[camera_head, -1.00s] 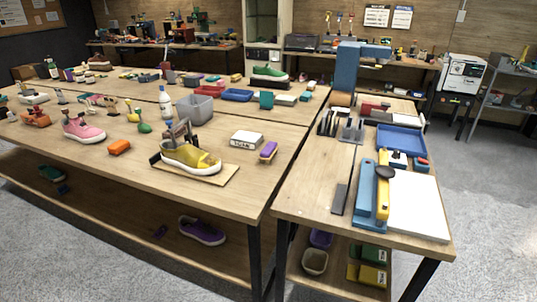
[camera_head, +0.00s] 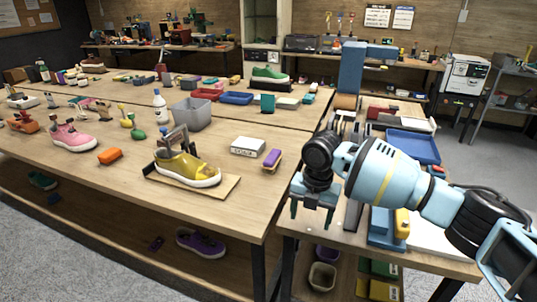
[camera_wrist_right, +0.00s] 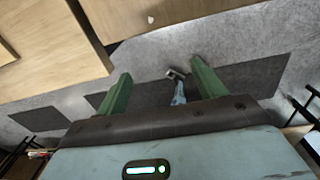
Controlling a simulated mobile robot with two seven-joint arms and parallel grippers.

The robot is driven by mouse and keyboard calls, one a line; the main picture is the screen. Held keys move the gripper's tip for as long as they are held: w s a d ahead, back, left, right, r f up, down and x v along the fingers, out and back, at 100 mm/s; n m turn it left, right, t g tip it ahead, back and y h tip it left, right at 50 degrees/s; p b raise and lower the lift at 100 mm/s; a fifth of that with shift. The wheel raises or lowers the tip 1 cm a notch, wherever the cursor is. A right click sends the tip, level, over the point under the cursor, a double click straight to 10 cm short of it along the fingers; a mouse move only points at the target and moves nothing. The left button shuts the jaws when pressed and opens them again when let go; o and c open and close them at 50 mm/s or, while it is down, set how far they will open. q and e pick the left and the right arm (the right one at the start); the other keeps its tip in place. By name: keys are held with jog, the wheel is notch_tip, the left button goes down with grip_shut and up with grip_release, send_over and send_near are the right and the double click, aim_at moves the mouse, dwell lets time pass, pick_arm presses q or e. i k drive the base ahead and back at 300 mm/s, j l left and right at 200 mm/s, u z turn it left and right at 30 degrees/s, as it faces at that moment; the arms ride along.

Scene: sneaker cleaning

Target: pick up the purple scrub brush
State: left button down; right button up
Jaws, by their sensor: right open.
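The purple scrub brush (camera_head: 272,158) lies on the wooden table near its right edge, beside a white labelled box (camera_head: 248,146). It has a purple top on a tan base. My right gripper (camera_head: 310,218) points down, to the right of the brush and apart from it, near the gap between the two tables. In the right wrist view its two green fingers (camera_wrist_right: 160,82) are spread with nothing between them, and the brush does not show. My left gripper is not in view.
A yellow sneaker (camera_head: 187,168) on a wooden board stands left of the brush. A grey bin (camera_head: 191,114) is behind. The right-hand table holds a blue tray (camera_head: 413,146) and blue and yellow tools, partly hidden by my arm. Table surface in front of the brush is clear.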

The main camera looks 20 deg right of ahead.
aim_at(272, 162)
jog(key=i, duration=1.2)
